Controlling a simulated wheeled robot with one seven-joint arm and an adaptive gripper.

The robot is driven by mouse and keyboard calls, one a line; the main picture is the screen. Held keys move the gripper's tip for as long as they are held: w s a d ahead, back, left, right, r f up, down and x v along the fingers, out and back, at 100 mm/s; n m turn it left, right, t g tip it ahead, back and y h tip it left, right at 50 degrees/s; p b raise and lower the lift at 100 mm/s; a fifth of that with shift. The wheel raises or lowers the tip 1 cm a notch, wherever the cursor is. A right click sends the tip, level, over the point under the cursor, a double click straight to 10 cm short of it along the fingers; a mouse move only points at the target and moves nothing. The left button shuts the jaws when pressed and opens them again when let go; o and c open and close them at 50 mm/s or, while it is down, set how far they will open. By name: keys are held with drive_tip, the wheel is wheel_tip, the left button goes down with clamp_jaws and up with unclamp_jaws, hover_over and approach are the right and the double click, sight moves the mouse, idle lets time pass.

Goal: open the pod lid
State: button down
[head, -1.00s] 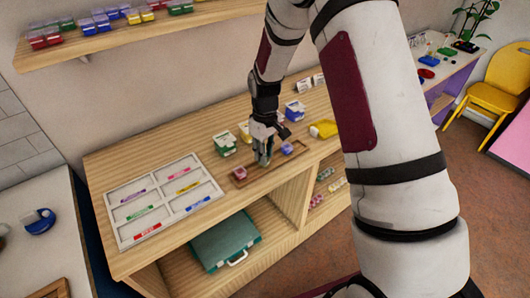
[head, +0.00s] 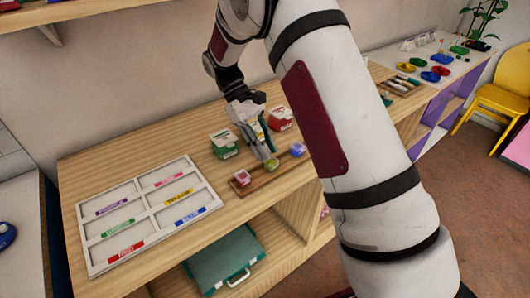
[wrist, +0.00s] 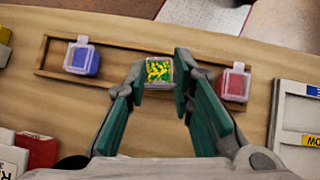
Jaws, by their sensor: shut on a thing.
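Three small clear pods sit in a row in a narrow wooden tray (head: 262,186). The middle pod (head: 271,164), with yellow-green contents, is between my fingertips; it also shows in the wrist view (wrist: 159,72). My gripper (head: 266,156) reaches down from above, its green-padded fingers (wrist: 160,76) shut on the sides of that pod. I cannot tell whether its lid is open. The red pod (head: 242,178) and the blue pod (head: 298,150) stand at either side, apart from my fingers. Both show pale tabbed lids in the wrist view.
A white sorting tray (head: 130,223) with coloured labels lies left of the pods. A green box (head: 223,143) and a red box (head: 280,118) stand behind them. A teal case (head: 225,263) is on the shelf below. My arm hides the bench to the right.

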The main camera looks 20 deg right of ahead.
drive_tip(key=shift+w+a+f+g+h+b, duration=0.2)
drive_tip(key=shift+g+h+b, duration=0.3)
drive_tip(key=shift+g+b, duration=0.45)
drive_tip(key=shift+r, duration=0.15)
drive_tip(key=c, duration=1.3)
unclamp_jaws()
drive_tip(key=shift+w, duration=0.1)
drive_tip(key=shift+v, duration=3.7)
